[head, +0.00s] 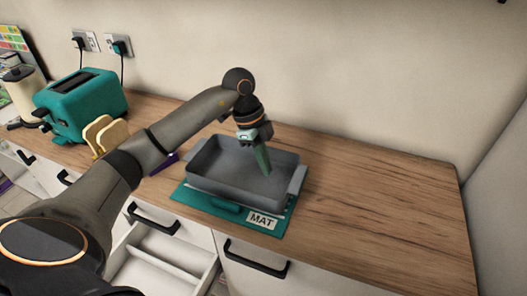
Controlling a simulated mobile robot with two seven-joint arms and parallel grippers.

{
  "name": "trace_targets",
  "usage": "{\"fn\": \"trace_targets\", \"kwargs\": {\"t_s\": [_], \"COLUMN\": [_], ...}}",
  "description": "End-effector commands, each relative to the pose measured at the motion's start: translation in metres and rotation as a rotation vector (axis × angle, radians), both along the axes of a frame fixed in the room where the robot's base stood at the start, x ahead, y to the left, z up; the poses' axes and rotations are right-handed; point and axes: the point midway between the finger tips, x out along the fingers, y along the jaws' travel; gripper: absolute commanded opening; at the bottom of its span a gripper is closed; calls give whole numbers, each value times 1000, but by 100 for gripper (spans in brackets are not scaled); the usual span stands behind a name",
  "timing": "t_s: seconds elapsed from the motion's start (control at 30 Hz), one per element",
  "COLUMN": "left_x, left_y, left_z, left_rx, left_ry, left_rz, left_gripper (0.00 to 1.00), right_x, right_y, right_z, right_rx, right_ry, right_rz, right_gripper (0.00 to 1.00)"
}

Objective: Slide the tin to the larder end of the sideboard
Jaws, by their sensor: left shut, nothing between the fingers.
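The tin is a dark grey rectangular baking tin (210,181) with handles at its ends. It sits on a teal mat (280,226) labelled MAT on the wooden sideboard top (370,205). My left gripper (266,172) points down inside the tin, near its right end. Its fingers are shut with nothing between them. I cannot tell whether the fingertips touch the tin. My right gripper is not in view.
A drawer (160,262) is open below the front edge. The worktop right of the tin is clear up to the wall.

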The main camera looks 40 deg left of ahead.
Motion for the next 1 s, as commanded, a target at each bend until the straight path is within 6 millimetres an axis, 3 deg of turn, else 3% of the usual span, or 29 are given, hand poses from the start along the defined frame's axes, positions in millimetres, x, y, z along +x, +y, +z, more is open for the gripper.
{"fn": "trace_targets", "kwargs": {"t_s": [0.17, 0.43, 1.0], "left_x": [1, 8, 9], "left_y": [-12, -46, -50], "left_z": [-37, -34, -34], "left_rx": [-3, -3, -2], "left_ry": [3, -2, -1], "left_rz": [-1, -4, -2], "left_gripper": [0, 0, 0], "right_x": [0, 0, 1], "right_y": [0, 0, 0], "right_z": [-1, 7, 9], "right_rx": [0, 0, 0], "right_ry": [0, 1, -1], "right_rz": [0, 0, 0], "right_gripper": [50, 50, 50]}}
